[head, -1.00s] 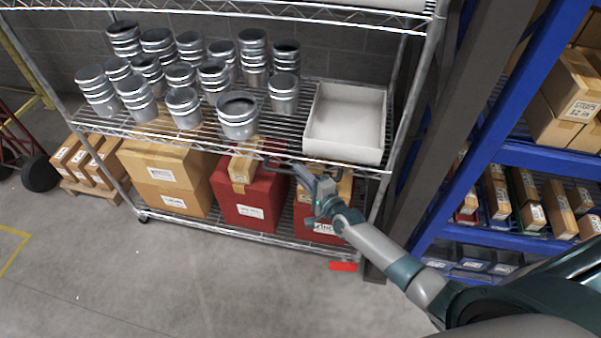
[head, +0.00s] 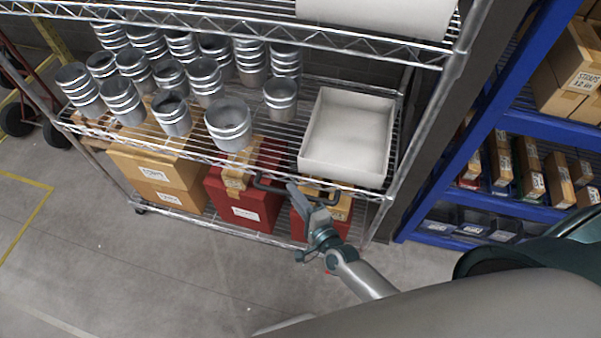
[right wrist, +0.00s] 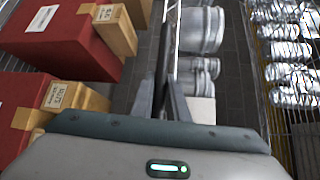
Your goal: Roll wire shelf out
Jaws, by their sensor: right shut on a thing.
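The wire shelf (head: 270,232) is a chrome rack on casters, standing at the centre of the head view. A dark handle (head: 268,187) is fixed at the front edge of its middle level. My right gripper (head: 298,192) is shut on this handle, in front of the red boxes. My left gripper is not in view.
Several metal cans (head: 228,126) and a white tray (head: 347,137) stand on the middle level. Cardboard boxes (head: 157,178) and red boxes (head: 243,195) sit below. A blue rack (head: 540,155) stands close on the right; a hand truck stands at the far left. The floor in front is clear.

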